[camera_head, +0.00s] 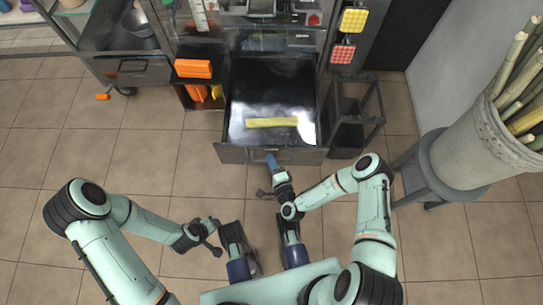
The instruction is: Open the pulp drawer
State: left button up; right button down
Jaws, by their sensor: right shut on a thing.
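The pulp drawer (240,138) is pulled far out from the front of the dark metal press (305,62). A flat yellowish pulp strip (272,122) lies inside on its shiny bottom. My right gripper (272,160) is at the middle of the drawer's front, shut on the drawer handle, which it mostly hides. My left gripper (214,238) hangs low over the floor, left of my right one and apart from the drawer. Its fingers are too small to tell whether they are open.
A planter of cane stalks (480,150) stands on a dark stand at right. A black open frame (357,115) stands close to the drawer's right side. A metal bench (135,70) is at upper left. An orange block (193,68) sits left of the drawer.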

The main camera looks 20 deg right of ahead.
pick_arm(q)
jog(key=shift+s+r, duration=0.1)
jog(key=shift+s, duration=0.35)
pick_arm(e)
jog(key=shift+s+a, duration=0.15)
jog(key=shift+s, duration=0.45)
jog(key=c, duration=1.2)
grip_release()
jog(key=shift+o, duration=0.2)
pick_arm(q)
jog(key=shift+s, duration=0.1)
